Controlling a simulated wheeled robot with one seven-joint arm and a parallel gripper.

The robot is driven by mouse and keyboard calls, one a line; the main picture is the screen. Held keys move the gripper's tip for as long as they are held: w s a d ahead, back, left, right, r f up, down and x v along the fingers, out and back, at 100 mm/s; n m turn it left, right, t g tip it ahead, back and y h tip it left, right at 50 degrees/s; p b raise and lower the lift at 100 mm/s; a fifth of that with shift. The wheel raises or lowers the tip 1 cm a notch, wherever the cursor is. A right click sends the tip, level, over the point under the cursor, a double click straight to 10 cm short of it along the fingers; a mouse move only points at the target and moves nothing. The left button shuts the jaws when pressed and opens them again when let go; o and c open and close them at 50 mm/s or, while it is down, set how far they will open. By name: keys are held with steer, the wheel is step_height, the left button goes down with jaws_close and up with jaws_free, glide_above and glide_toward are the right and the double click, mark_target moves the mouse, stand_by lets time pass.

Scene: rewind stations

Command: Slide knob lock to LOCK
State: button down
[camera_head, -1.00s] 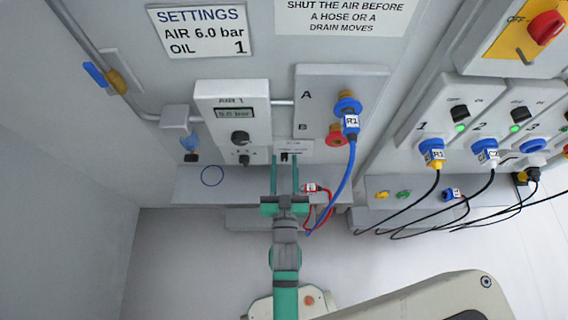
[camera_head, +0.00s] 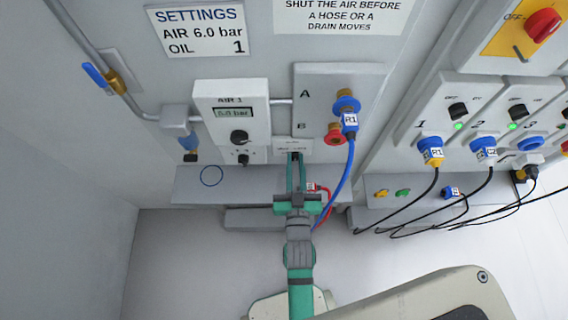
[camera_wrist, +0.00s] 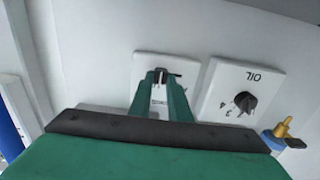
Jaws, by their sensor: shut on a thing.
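The knob lock is a small dark slider (camera_wrist: 160,75) on a white plate (camera_wrist: 142,66) in the wrist view. In the head view my gripper (camera_head: 294,158) reaches up to the plate from below. The fingers hide part of the slider and the plate's lettering, so I cannot tell which end the slider is at.
The OIL knob (camera_wrist: 244,102) sits right of the plate in the wrist view. In the head view, the AIR 1 box (camera_head: 234,113) is up left and the blue R1 hose (camera_head: 343,178) hangs close on the right. A ledge (camera_head: 190,186) runs below.

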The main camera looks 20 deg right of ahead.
steer(key=shift+s+d, duration=0.25)
steer(key=shift+d, duration=0.8)
steer(key=c, duration=1.6)
jaws_free()
steer(key=shift+c, duration=0.2)
steer(key=shift+s+a, duration=0.2)
steer(key=shift+s, duration=0.3)
steer(key=v, duration=0.9)
steer(key=shift+s, duration=0.35)
steer(key=shift+a, duration=0.15)
